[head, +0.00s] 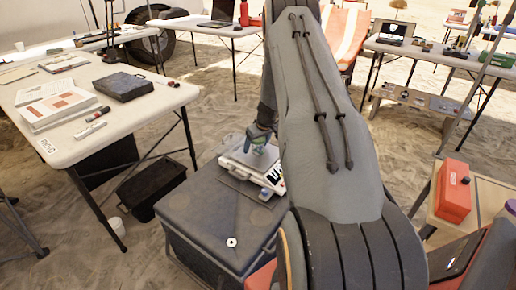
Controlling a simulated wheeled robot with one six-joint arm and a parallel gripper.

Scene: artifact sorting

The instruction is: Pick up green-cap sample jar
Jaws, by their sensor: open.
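My gripper (259,137) is small in the head view, at the end of my dark arm. It is open and points down over a white tray-like device (236,160) on a large dark grey case (202,215). A small pale greenish shape (258,149) shows right at the fingertips. It may be the green-cap sample jar, but it is too small to tell, and I cannot tell whether the fingers touch it. A small blue-green item (266,193) sits at the device's near edge. My arm hides the area to the right.
A white table (150,118) with papers and a black case (123,86) stands at left. A black bin (157,188) is on the sand beside the grey case. A red-orange box (453,191) stands on a table at right. A small white ring (231,242) lies on the grey case.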

